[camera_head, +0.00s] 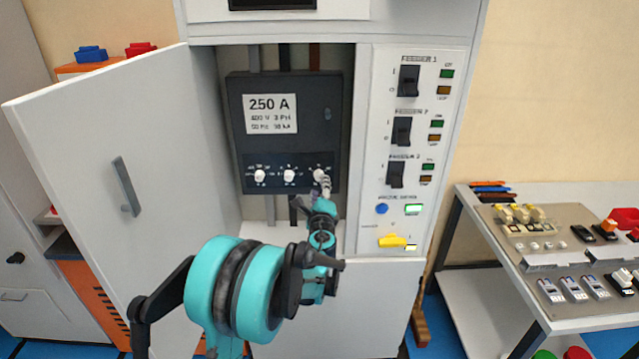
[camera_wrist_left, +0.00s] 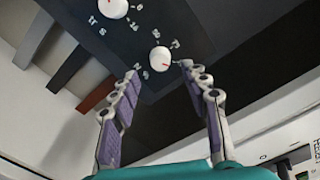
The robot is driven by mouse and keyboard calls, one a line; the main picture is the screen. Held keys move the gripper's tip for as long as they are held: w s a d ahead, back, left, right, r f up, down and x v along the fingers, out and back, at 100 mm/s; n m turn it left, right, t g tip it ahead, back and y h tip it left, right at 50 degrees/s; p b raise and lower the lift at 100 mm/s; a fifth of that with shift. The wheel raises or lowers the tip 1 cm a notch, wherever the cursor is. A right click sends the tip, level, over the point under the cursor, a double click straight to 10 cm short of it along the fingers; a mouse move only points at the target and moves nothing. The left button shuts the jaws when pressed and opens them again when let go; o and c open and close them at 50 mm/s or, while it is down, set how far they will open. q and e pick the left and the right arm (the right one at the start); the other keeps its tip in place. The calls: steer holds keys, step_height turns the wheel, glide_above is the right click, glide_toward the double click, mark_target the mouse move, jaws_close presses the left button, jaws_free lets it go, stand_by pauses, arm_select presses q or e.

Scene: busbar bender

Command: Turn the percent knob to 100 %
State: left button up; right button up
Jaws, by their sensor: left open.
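A dark breaker box (camera_head: 283,134) inside the open cabinet carries a row of white knobs: a left knob (camera_head: 260,175), a middle knob (camera_head: 288,175) and a right knob (camera_head: 320,174). The labels are too small to tell which is the percent knob. My left gripper (camera_head: 325,184) is at the right knob, just below it. In the left wrist view, the open fingers (camera_wrist_left: 161,70) stand either side of the right knob (camera_wrist_left: 160,58), apart from it. My right gripper is in neither view.
The cabinet door (camera_head: 110,150) stands open at left. A workbench (camera_head: 540,240) with parts stands farther right.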

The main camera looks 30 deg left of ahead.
arm_select(q)
steer(key=v, duration=0.7)
steer(key=shift+s, duration=0.2)
steer(key=shift+d, duration=0.15)
